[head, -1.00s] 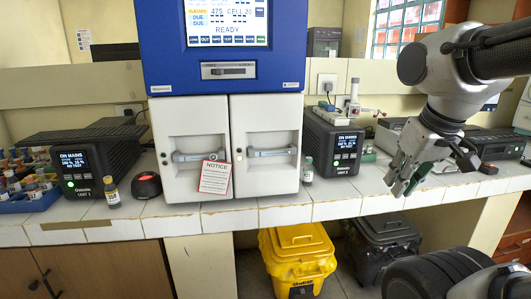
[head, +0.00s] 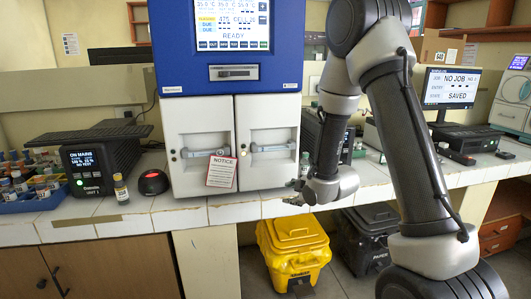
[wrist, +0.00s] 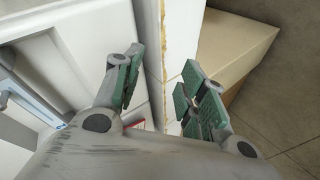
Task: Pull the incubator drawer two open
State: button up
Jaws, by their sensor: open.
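The incubator has a blue upper housing (head: 235,85) and two white drawer fronts side by side, the left one (head: 190,125) and the right one (head: 268,120). Both look shut. A grey bar handle crosses each front, on the left (head: 205,152) and on the right (head: 272,147). I cannot read which drawer is numbered two. My gripper (head: 294,192) is open and empty, low in front of the right drawer's lower right corner. In the wrist view its green-padded fingers (wrist: 160,85) are spread above the bench edge, and a handle (wrist: 30,98) shows at the left.
A red-headed notice (head: 221,170) hangs beside the left handle. A small bottle (head: 304,165) stands right of the incubator; an amber bottle (head: 121,189) and a black-and-red device (head: 153,182) stand left. A yellow bin (head: 293,250) and a black bin (head: 370,238) sit below the bench.

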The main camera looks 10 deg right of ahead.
aim_at(269, 149)
jog(key=w+a+r+n+t+y, duration=0.2)
jog(key=r+n+t, duration=0.1)
jog(key=r, duration=0.4)
jog(key=w+a+r+n+t+y, duration=0.1)
jog(key=a+r+n+t, duration=0.15)
jog(key=r, duration=0.35)
jog(key=shift+n+t, duration=0.25)
jog(key=shift+n, duration=0.4)
jog(key=x, duration=0.7)
jog(key=shift+w+d+r, duration=0.2)
jog(key=shift+w, duration=0.2)
jog(key=shift+c, duration=0.2)
grip_shut()
